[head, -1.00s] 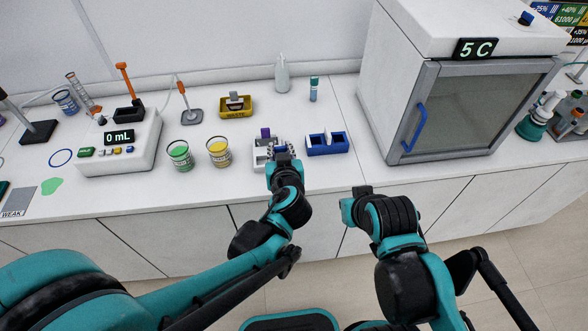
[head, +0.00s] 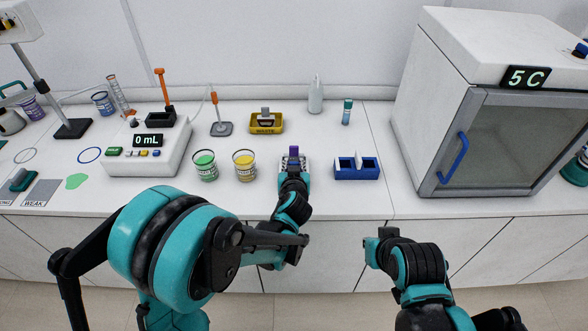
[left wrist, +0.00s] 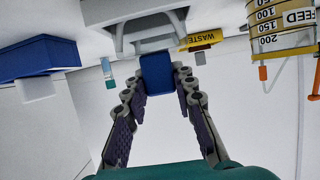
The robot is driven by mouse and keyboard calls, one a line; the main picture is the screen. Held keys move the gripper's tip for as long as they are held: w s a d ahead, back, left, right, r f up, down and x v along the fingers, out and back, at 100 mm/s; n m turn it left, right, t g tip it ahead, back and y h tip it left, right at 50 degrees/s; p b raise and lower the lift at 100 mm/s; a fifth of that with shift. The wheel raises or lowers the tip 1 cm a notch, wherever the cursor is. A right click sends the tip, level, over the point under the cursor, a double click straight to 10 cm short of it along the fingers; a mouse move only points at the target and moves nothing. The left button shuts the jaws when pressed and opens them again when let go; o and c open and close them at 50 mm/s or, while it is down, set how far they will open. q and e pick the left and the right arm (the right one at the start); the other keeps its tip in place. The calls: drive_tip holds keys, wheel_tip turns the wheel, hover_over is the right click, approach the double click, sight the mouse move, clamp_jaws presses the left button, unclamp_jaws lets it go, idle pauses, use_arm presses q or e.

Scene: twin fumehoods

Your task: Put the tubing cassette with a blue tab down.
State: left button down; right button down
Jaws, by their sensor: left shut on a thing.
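The cassette's blue tab (left wrist: 157,74) is between the fingertips of my left gripper (left wrist: 158,78) in the left wrist view. In the head view my gripper hides the blue tab; I cannot tell how far the cassette sits in the holder. My right gripper (head: 372,249) hangs in front of the bench, its fingers unclear.
A blue rack (head: 356,172) stands right of the holder. Green (head: 205,166) and yellow (head: 244,166) beakers stand to its left, a yellow waste tray (head: 266,123) behind. A small teal-capped vial (head: 347,111) and a bottle (head: 316,95) are farther back. A 5 C cabinet (head: 490,95) is at right.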

use_arm(q)
drive_tip(key=shift+f, duration=0.35)
drive_tip(key=shift+r, duration=0.1)
drive_tip(key=c, duration=1.7)
unclamp_jaws()
drive_tip(key=shift+f, duration=0.2)
drive_tip(key=o, duration=0.5)
drive_tip(key=shift+r, duration=0.15)
